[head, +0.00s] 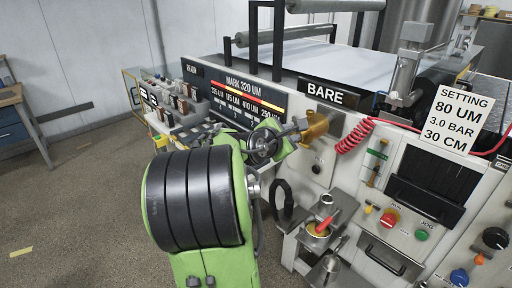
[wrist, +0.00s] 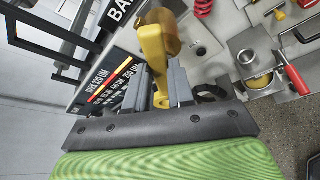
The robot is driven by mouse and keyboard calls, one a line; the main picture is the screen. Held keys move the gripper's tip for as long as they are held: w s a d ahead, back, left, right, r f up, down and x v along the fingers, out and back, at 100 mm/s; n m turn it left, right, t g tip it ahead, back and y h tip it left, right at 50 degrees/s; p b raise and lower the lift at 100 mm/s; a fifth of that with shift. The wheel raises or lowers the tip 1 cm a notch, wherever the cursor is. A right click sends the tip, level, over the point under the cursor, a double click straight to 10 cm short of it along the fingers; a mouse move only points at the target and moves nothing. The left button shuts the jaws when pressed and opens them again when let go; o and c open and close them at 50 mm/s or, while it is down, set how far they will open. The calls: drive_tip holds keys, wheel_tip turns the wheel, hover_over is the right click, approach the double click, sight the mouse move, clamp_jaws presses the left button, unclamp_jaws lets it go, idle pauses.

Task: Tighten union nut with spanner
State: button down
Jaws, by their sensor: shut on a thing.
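In the wrist view, my gripper (wrist: 158,92) is shut on a yellow spanner (wrist: 154,52), whose lower end lies between the two grey fingers. The spanner's far end is at a brown-gold union nut (wrist: 173,42); I cannot tell whether it is fully seated. In the head view, the brass-coloured union nut (head: 316,124) sits on the machine's front panel under the BARE sign. My gripper (head: 297,127) reaches it from the left, and the spanner is hard to tell apart from the nut there. The arm hides part of the panel to the left.
A red coiled hose (head: 354,136) hangs right of the nut. A shelf below holds a cup (head: 318,232) with a red-handled tool. A black ring (head: 281,200) hangs on the panel. A red button (head: 389,218) and a SETTING sign (head: 459,116) are further right. Open floor lies left.

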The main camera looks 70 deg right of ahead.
drive_tip(key=shift+r, duration=0.1)
drive_tip(key=shift+s+d+p, duration=0.2)
drive_tip(key=shift+s+d, duration=0.15)
drive_tip(key=shift+d, duration=0.4)
drive_tip(key=shift+s+d+p, duration=0.25)
drive_tip(key=shift+s+d, duration=0.15)
drive_tip(key=shift+d, duration=0.4)
drive_tip(key=shift+s+d+p, duration=0.2)
drive_tip(key=shift+s+d, duration=0.15)
drive_tip(key=shift+d, duration=0.4)
drive_tip(key=shift+s+d+p, duration=0.25)
drive_tip(key=shift+s+d, duration=0.05)
drive_tip(key=shift+d, duration=0.4)
drive_tip(key=shift+s+d+p, duration=0.25)
drive_tip(key=shift+s+d, duration=0.05)
drive_tip(key=shift+d, duration=0.35)
